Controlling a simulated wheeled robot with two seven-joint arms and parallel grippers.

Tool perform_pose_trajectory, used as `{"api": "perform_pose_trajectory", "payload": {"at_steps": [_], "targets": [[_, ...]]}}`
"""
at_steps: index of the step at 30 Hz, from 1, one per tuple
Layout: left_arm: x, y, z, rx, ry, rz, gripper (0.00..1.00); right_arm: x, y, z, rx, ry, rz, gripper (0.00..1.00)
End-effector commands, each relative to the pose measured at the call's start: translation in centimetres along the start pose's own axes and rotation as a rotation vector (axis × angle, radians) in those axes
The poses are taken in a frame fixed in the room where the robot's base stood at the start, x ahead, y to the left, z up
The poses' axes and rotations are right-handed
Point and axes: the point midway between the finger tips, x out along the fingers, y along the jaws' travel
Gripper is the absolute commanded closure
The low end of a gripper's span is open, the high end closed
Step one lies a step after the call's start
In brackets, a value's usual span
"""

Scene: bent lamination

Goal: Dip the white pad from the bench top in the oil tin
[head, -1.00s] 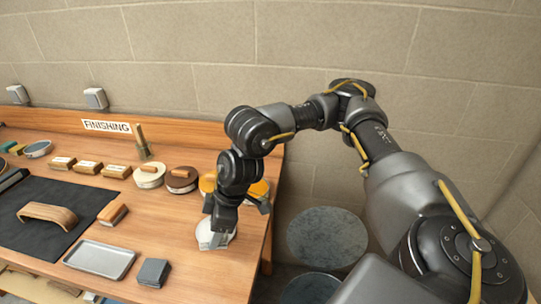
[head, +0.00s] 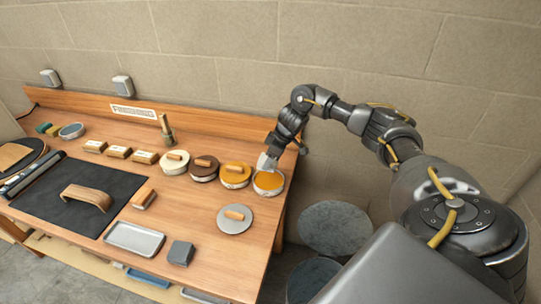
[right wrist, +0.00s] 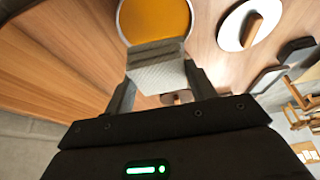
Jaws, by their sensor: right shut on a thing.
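My right gripper (head: 272,153) is shut on a small white pad (head: 266,163). The pad also shows between the fingers in the right wrist view (right wrist: 158,72). It is tilted at the back left edge of an open round tin (head: 268,184) with amber contents, at the right end of the tin row. In the right wrist view the pad covers the near rim of that tin (right wrist: 155,18). I cannot tell whether the pad touches the contents. My left gripper is not in view.
A pale round lid with a wooden handle (head: 235,220) lies on the bench in front of the tins. Another amber tin (head: 235,177), a brown tin (head: 205,170) and a cream tin (head: 174,164) stand to the left. A grey tray (head: 133,239) and a grey block (head: 181,252) lie nearer.

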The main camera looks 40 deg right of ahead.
Motion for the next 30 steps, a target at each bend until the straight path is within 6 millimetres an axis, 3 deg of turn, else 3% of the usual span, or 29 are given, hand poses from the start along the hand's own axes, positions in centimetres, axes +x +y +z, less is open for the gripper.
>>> {"api": "perform_pose_trajectory", "payload": {"at_steps": [11, 24, 30], "targets": [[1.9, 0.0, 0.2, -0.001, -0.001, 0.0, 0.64, 1.7, -0.1, 0.6, 0.0, 0.0, 0.0, 0.63], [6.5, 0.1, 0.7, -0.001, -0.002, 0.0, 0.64, 5.7, -0.1, 2.3, 0.0, 0.001, 0.0, 0.63], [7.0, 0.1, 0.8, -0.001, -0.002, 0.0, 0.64, 7.1, -0.1, 2.9, 0.0, 0.0, -0.001, 0.63]]}}
